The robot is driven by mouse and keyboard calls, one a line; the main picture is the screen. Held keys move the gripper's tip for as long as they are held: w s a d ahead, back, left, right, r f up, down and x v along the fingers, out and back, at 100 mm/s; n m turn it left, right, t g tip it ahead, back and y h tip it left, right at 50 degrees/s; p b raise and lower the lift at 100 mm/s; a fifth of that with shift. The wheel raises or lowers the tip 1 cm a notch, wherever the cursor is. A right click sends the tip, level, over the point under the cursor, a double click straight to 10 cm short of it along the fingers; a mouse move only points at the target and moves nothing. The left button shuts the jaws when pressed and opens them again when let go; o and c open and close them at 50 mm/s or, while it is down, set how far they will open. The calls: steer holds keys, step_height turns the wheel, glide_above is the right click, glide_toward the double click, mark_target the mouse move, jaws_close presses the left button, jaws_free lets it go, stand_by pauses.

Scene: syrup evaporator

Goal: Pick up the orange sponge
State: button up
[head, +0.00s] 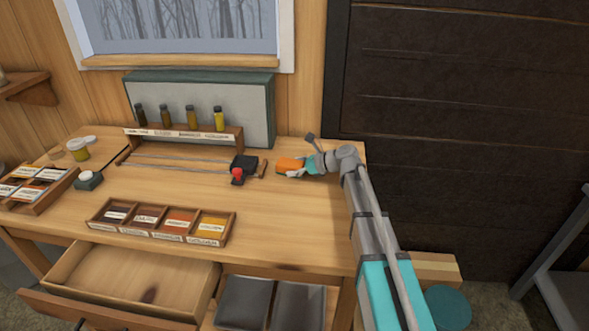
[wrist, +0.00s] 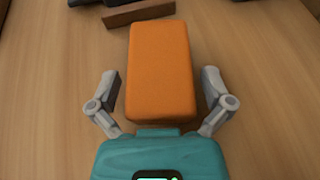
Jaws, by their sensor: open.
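The orange sponge (head: 290,164) lies on the wooden table near its back right. In the wrist view the sponge (wrist: 161,68) is a rounded orange block, its long side pointing away from me. My gripper (head: 297,171) is at the near right of the sponge in the head view. In the wrist view my gripper (wrist: 162,95) is open, with one grey finger on each side of the sponge's near end. A narrow gap shows between each finger and the sponge. The sponge's underside is hidden.
A black device with a red knob (head: 237,174) stands left of the sponge. A small wooden block (wrist: 138,12) lies just beyond the sponge. A rack of bottles (head: 185,138) stands behind; a compartment tray (head: 160,222) sits in front. A drawer (head: 130,285) is open below.

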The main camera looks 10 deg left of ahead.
steer(key=c, duration=1)
steer(key=shift+r, duration=0.2)
steer(key=shift+c, duration=0.2)
steer(key=shift+r+p, duration=0.75)
steer(key=shift+p, duration=0.2)
steer(key=s+a+r+p, duration=0.8)
steer(key=s+r+p, duration=0.3)
steer(key=shift+s+a, duration=0.15)
